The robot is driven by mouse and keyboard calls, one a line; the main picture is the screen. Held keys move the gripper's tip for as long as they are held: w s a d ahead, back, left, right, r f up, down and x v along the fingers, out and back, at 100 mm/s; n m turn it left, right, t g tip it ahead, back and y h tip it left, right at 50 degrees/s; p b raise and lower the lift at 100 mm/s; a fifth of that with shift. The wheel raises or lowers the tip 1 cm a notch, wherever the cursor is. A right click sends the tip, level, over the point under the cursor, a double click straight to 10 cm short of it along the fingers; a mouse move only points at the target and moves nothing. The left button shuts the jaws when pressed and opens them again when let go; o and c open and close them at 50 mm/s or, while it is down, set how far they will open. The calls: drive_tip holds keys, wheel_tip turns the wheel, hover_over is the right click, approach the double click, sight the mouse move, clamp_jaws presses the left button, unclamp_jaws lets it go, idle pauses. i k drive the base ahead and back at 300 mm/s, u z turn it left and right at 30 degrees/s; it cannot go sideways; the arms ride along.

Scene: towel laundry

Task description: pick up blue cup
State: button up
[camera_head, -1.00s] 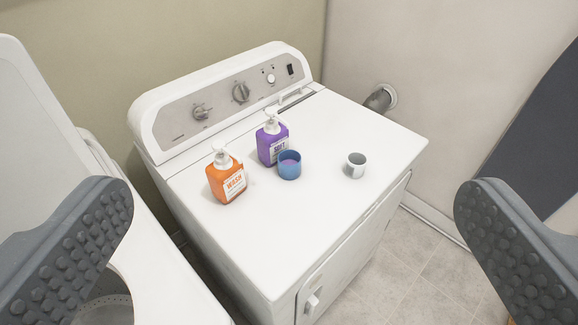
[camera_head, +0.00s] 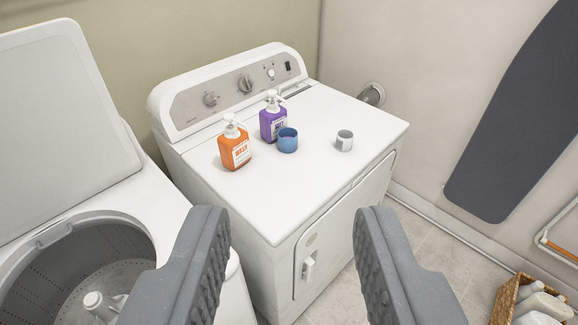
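The blue cup (camera_head: 287,140) stands upright on the white top of the dryer (camera_head: 278,198), just in front of a purple pump bottle (camera_head: 272,120). My gripper (camera_head: 290,225) is open and empty, its two grey studded fingers in the foreground. The fingers are apart, nearer the camera than the dryer, and the cup lies beyond them, between their directions. Nothing touches the cup.
An orange pump bottle (camera_head: 234,148) stands left of the cup, and a small white cup (camera_head: 344,140) stands to its right. An open washer (camera_head: 62,236) is at the left. A wicker basket (camera_head: 506,298) with bottles sits on the floor at the lower right.

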sight(287, 136)
drive_tip(key=u, duration=0.15)
drive_tip(key=k, duration=0.45)
drive_tip(key=z, duration=0.55)
drive_tip(key=i, duration=2)
drive_tip(key=u, duration=0.7)
